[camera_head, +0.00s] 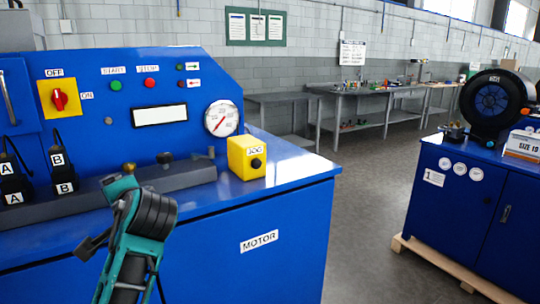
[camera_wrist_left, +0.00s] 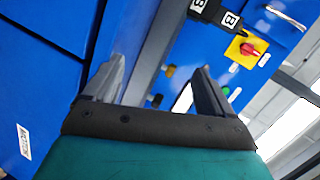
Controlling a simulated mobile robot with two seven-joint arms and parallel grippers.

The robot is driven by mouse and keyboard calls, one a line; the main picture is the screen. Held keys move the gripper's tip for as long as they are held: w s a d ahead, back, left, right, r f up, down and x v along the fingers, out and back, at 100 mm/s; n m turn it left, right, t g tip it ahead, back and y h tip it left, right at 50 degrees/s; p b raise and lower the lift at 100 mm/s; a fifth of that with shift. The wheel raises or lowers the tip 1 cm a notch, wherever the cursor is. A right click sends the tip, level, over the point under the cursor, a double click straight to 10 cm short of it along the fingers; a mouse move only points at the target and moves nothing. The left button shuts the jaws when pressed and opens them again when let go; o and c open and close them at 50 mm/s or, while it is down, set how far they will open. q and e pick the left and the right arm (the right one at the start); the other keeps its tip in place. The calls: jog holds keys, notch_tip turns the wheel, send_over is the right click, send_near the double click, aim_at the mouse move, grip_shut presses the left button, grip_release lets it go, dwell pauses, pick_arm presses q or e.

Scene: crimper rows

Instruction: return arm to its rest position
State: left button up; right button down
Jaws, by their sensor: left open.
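My left arm (camera_head: 138,240) comes up from the bottom left in the head view, in front of the blue motor bench. Its teal and black wrist is raised near the bench's front edge. In the left wrist view, my left gripper (camera_wrist_left: 159,66) is open, with its two dark fingers apart and nothing between them. The bench's grey rail shows beyond the fingers. My right gripper is not in view.
The blue bench (camera_head: 225,255) carries a gauge (camera_head: 221,118), a yellow jog box (camera_head: 247,158), a red rotary switch (camera_head: 59,99) and black plugs labelled A and B (camera_head: 62,172). A blue cabinet (camera_head: 455,200) with a black machine (camera_head: 494,98) stands right. Open floor (camera_head: 370,200) lies between.

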pick_arm(q)
jog(key=s+d+f+n+g+h, duration=0.15)
jog(key=s+f+h, duration=0.25)
jog(key=s+f, duration=0.7)
jog(key=s+d+f+n+g+h, duration=0.1)
jog(key=s+d+f+g+h, duration=0.2)
jog(key=s+f, duration=0.75)
jog(key=s+d+f+n+g+h, duration=0.25)
jog(key=s+f, duration=0.25)
jog(key=s, duration=0.5)
jog(key=w+d+f+t+h, duration=0.2)
jog(key=w+d+f+t, duration=0.2)
jog(key=w+f+t, duration=0.3)
jog(key=shift+f+m+t, duration=0.3)
jog(key=shift+f, duration=0.55)
